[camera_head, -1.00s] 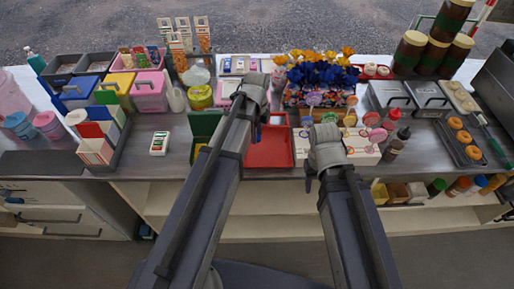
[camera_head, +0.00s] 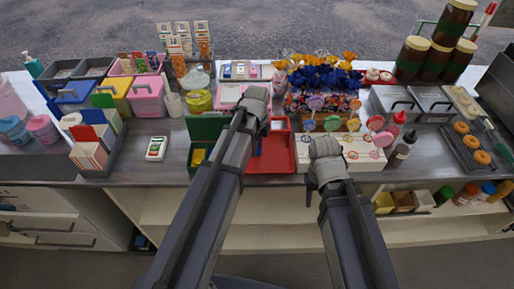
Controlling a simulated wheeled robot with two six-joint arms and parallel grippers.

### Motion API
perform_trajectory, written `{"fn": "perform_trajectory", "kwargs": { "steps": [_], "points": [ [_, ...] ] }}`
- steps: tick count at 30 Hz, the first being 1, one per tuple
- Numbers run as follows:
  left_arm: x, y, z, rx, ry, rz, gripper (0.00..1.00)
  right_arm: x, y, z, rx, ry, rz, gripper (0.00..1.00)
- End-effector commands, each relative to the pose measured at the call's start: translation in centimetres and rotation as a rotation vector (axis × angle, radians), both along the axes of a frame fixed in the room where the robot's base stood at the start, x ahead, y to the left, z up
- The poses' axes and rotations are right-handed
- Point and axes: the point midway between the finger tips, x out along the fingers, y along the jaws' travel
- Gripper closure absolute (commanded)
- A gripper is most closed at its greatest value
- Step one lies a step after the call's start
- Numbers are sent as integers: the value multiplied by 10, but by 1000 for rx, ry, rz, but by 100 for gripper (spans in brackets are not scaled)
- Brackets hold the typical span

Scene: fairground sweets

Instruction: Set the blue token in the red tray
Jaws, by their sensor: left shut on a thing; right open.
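The red tray (camera_head: 279,153) lies at the middle of the counter, partly hidden by my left arm. My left gripper (camera_head: 256,104) is over the tray's left part, shut. A small blue piece, the blue token (camera_head: 259,146), shows just below it at the tray's left side. The wrist hides most of the jaws, and I cannot tell whether the token touches the tray. My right gripper (camera_head: 322,182) is open and empty, in front of the white lollipop stand (camera_head: 350,160); its jaws are mostly hidden.
A green upright box (camera_head: 205,126) stands close left of the tray. Lollipops (camera_head: 376,123) rise from the stand at its right. Bare counter (camera_head: 140,172) shows at the left front.

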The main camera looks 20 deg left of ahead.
Motion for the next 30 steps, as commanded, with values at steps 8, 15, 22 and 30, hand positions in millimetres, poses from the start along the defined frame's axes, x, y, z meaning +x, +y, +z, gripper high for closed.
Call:
{"fn": "perform_trajectory", "kwargs": {
  "steps": [8,15,22,30],
  "points": [
    [0,0,-3,-1,0,0,39,0,0,-3,0,0,0,50],
    [0,0,-3,-2,0,0,30,0,0,-3,0,0,0,50],
    [0,0,1,-2,0,0,30,0,0,1,0,0,0,50],
    [0,0,26,-1,0,0,30,0,0,26,0,0,0,50]
  ]
}}
